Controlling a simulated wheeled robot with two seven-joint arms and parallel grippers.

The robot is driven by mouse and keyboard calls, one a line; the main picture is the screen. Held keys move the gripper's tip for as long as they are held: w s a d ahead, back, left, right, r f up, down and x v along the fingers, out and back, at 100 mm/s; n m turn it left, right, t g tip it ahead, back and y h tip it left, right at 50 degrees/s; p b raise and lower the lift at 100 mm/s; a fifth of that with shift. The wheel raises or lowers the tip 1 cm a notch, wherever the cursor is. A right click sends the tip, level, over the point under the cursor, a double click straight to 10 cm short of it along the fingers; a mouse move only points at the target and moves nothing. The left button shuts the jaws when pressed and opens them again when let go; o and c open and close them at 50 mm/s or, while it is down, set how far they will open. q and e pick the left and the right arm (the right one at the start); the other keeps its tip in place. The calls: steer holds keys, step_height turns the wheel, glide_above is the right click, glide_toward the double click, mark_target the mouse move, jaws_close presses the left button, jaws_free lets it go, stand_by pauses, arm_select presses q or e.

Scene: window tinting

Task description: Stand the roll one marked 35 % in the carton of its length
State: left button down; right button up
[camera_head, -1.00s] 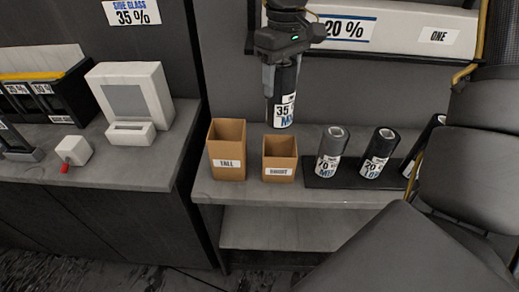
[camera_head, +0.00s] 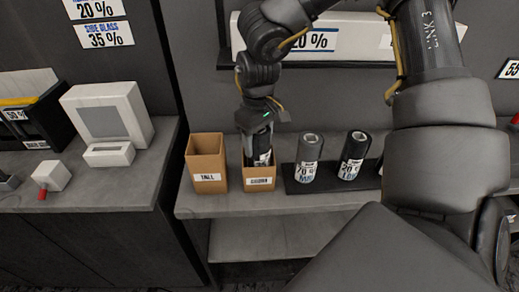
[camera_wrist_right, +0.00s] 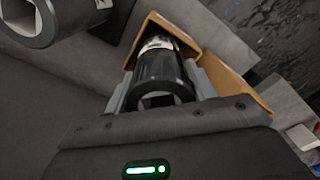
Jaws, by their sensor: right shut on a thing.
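My right gripper (camera_head: 258,131) is shut on the dark roll (camera_head: 263,150), whose label read 35 % a second ago. The roll is upright with its lower part inside the carton marked SHORT (camera_head: 260,183). In the right wrist view the roll (camera_wrist_right: 163,82) sits between the two fingers, and the brown carton wall (camera_wrist_right: 235,80) rises beside it. Whether the roll touches the carton floor is hidden. The taller carton marked TALL (camera_head: 207,165) stands just left of the short one and is empty as far as I can see. My left gripper is not in view.
A dark tray (camera_head: 325,184) to the right holds a grey roll marked 70 % (camera_head: 309,155) and a black roll marked 20 % (camera_head: 353,155). A white device (camera_head: 108,115) and a small white box (camera_head: 51,175) stand on the left counter. The shelf's front edge is clear.

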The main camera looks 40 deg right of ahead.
steer(key=shift+w+f, duration=0.1)
steer(key=shift+f, duration=1.95)
steer(key=o, duration=0.9)
steer(key=shift+r+p, duration=0.15)
steer(key=shift+p, duration=0.15)
step_height(320, 180, up, 12)
steer(key=shift+f+b, duration=0.1)
steer(key=shift+b, duration=0.55)
